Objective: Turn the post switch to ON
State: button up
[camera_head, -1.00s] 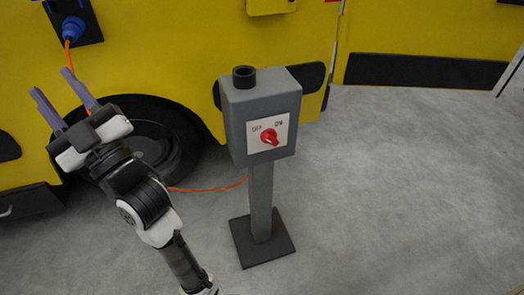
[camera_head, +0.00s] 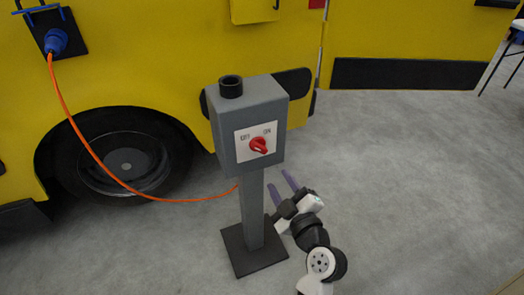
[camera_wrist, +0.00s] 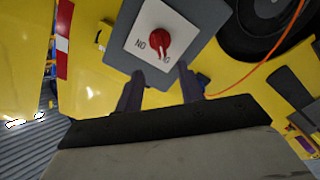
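The post switch (camera_head: 247,120) is a grey box on a grey post with a dark square foot. Its white plate (camera_head: 240,152) reads OFF at left and ON at right. The red knob (camera_head: 259,146) sits below the labels. In the wrist view the knob (camera_wrist: 158,43) appears upside down, its narrow part lying toward the OFF label and partly covering it. My gripper (camera_head: 279,182) is low and right of the post, below the box, fingers pointing up. Its two purple fingers are apart and empty. In the wrist view my gripper (camera_wrist: 160,70) is short of the knob, not touching.
A yellow vehicle (camera_head: 150,60) with a dark wheel (camera_head: 125,165) stands behind the post. An orange cable (camera_head: 90,150) hangs from a blue plug (camera_head: 56,41) and runs to the post. Grey floor (camera_head: 410,180) is clear at right. A chair or stand (camera_head: 514,45) shows at the far right.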

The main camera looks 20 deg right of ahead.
aim_at(261, 151)
jog(key=w+p, duration=0.1)
jog(key=w, duration=0.3)
jog(key=w+p, duration=0.1)
jog(key=w, duration=0.3)
jog(key=w+p, duration=0.1)
jog(key=w, duration=0.3)
jog(key=shift+w+a+p, duration=0.15)
jog(key=shift+a+p, duration=0.1)
jog(key=shift+p, duration=0.15)
grip_shut()
